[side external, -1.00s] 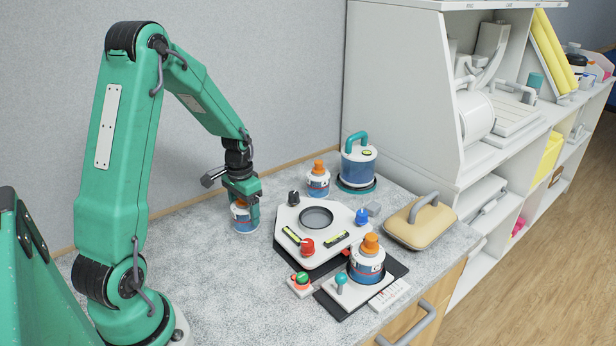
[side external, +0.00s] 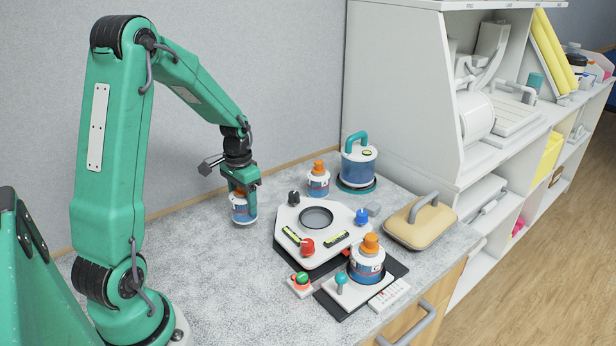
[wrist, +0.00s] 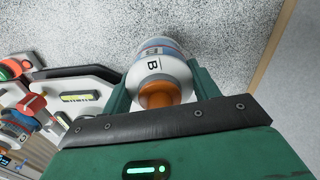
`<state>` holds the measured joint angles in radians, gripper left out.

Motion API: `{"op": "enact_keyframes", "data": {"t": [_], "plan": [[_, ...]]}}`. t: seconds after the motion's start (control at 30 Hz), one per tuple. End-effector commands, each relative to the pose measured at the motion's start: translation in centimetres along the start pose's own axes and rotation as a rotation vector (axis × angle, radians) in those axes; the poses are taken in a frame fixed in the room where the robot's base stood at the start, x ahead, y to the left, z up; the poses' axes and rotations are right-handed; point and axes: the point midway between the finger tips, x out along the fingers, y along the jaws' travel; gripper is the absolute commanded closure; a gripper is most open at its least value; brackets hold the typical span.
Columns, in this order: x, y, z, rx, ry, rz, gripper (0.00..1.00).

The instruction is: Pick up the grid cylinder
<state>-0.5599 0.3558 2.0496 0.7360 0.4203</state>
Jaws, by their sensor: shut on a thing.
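My gripper (side external: 243,196) is shut on a white cylinder (side external: 243,213) with blue and red bands, holding it upright just above the grey speckled worktop. In the wrist view the cylinder (wrist: 157,68) shows an orange knob and the letter B, between the two green fingers. Two similar orange-topped cylinders stand apart from it: one at the back (side external: 318,184) and a larger one (side external: 366,265) on a black plate at the front. I cannot tell from the markings which is called the grid cylinder.
A white station (side external: 290,222) with a round recess, knobs and level vials lies right of my gripper. Behind it stands a blue-and-white handled canister (side external: 358,165). A tan handled block (side external: 420,222) is farther right. The worktop (side external: 215,285) at front left is clear.

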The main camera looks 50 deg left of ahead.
Motion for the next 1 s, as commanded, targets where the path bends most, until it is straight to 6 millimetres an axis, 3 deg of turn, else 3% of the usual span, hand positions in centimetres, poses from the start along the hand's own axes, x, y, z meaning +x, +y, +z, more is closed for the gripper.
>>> {"op": "enact_keyframes", "data": {"t": [0.07,0.27,0.7,1.0], "plan": [[-1.0,0.0,-0.1,0.000,0.004,-0.002,0.72],[-2.3,2.4,0.2,0.003,0.004,-0.001,0.72],[-6.5,9.5,1.1,0.005,0.004,-0.001,0.72],[-7.7,11.5,1.4,0.001,0.001,0.000,0.72]]}}
